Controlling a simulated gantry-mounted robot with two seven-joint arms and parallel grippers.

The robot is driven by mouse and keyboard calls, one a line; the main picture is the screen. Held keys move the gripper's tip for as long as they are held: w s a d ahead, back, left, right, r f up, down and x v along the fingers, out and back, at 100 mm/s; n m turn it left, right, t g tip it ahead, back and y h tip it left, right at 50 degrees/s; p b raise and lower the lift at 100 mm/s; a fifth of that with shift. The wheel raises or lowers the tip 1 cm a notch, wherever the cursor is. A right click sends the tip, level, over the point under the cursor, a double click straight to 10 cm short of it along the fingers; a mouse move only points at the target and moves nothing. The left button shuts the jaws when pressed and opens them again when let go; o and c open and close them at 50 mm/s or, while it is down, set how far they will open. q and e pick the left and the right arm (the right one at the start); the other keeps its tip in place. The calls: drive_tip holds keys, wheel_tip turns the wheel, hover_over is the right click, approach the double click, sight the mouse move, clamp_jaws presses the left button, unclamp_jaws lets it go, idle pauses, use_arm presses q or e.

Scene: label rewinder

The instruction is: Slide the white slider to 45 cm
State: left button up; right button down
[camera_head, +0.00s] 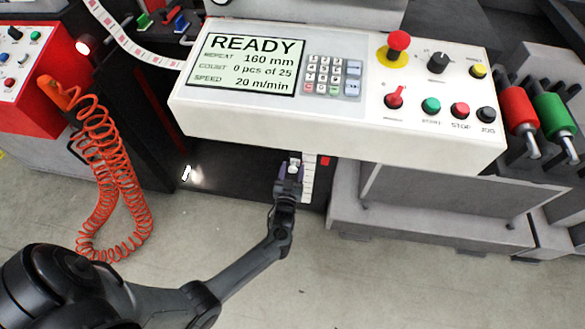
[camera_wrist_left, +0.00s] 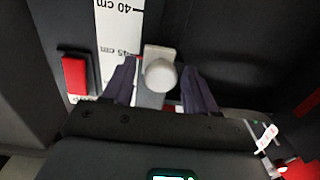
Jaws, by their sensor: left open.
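The white slider (camera_wrist_left: 160,72) has a rounded knob on a squarish base. In the left wrist view it sits just right of a white scale (camera_wrist_left: 119,30) marked 40 cm and 45 cm. Its base is about level with the 45 cm print; the exact reading cannot be told. My left gripper (camera_wrist_left: 159,88) is open, with one finger on each side of the knob and gaps visible. In the head view my left gripper (camera_head: 291,172) is below the control panel, at the slider (camera_head: 295,166), with the scale (camera_head: 309,182) to its right. My right gripper is not in view.
A red block (camera_wrist_left: 75,75) stands left of the scale in the wrist view. The white control panel (camera_head: 340,125) overhangs the slider area and reads READY. A coiled orange hose (camera_head: 105,185) hangs at the left. The floor in front is clear.

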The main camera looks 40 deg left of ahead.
use_arm(q)
drive_tip(key=p+v, duration=0.3)
drive_tip(key=v, duration=0.7)
drive_tip(key=shift+s+p, duration=0.15)
drive_tip(key=shift+p, duration=0.25)
